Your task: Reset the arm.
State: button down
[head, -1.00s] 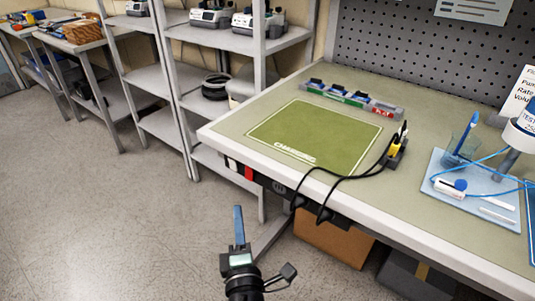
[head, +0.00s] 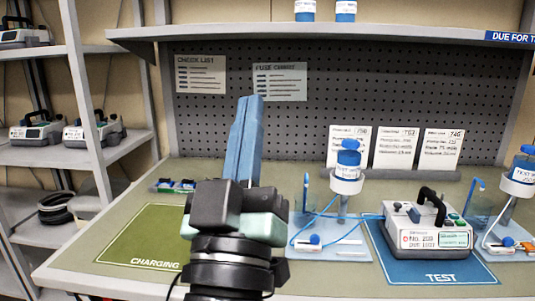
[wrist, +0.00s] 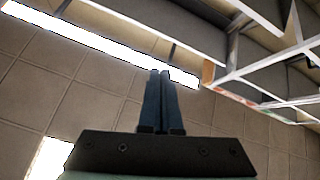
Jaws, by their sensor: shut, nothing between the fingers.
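My gripper (head: 251,105) stands raised in front of the bench in the head view, with its blue fingers pointing up. In the wrist view the two blue fingers (wrist: 160,74) lie side by side, shut with nothing between them. Behind them the wrist view shows the ceiling. My arm hides part of the bench's middle in the head view.
The bench holds a green charging mat (head: 124,243), a blue test mat (head: 395,273) with a pump (head: 428,228) on it, and stands with bottles. A shelf (head: 330,30) runs above the pegboard (head: 300,120). Shelving with pumps (head: 36,131) stands at left.

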jog(key=s+d+r+m+t+y, duration=0.2)
jog(key=s+r+m, duration=0.1)
jog(key=s+r, duration=0.65)
notch_tip(320, 180, up, 18)
jog(key=w+p, duration=0.1)
jog(key=p, duration=1.7)
jog(key=shift+r+y+p, duration=0.2)
jog(key=shift+y+p, duration=0.1)
jog(key=shift+y, duration=0.1)
jog(key=shift+w, duration=0.1)
